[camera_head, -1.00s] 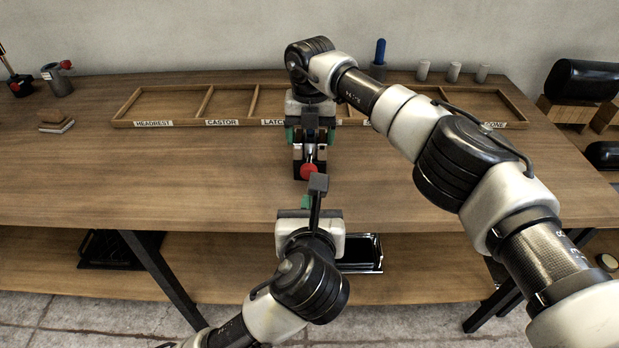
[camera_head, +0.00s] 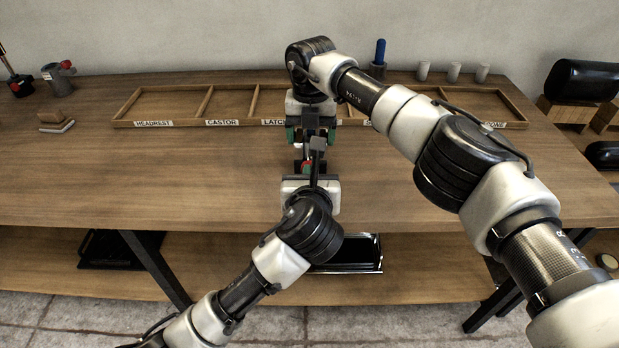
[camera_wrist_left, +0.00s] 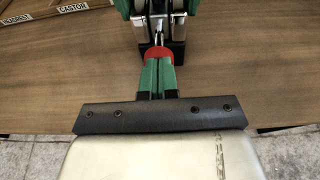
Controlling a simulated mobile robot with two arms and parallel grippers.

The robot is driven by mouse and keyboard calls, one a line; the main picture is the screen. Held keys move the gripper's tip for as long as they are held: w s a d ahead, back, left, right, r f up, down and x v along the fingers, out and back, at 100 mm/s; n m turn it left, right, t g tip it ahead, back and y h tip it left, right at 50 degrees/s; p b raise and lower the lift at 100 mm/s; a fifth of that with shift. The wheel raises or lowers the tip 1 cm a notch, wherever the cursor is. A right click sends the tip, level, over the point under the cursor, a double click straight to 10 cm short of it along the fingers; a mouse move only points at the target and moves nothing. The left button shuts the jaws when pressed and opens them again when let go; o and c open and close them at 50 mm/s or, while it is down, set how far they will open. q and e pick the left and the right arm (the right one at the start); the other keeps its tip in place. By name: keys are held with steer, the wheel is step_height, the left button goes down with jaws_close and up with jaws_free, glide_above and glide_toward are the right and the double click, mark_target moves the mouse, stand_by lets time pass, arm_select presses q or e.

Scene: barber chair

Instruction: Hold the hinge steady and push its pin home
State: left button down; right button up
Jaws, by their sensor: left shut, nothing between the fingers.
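The pin's red head (camera_wrist_left: 158,53) is at the near end of the hinge, with its metal shank (camera_wrist_left: 158,22) running away from me. The hinge (camera_wrist_left: 178,24) shows as grey parts beside the shank, above a black block (camera_wrist_left: 178,50). My left gripper (camera_wrist_left: 159,62) is shut and empty, its green fingertips at the red head and apparently touching it. In the head view my left gripper (camera_head: 307,170) largely covers the pin. My right gripper (camera_head: 310,133) comes down from behind, its green fingers on both sides of the hinge, apparently closed on it.
A wooden divided tray (camera_head: 180,122) with labels runs along the back of the table.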

arm_select(q)
steer(key=w, duration=0.4)
arm_select(e)
steer(key=shift+a, duration=0.1)
steer(key=shift+s, duration=0.1)
arm_select(q)
steer(key=shift+a, duration=0.15)
arm_select(e)
steer(key=shift+a, duration=0.15)
arm_select(q)
steer(key=s, duration=0.4)
steer(key=shift+d, duration=0.2)
steer(key=v, duration=1)
arm_select(e)
steer(key=shift+d, duration=0.2)
arm_select(q)
steer(key=shift+s+d, duration=0.1)
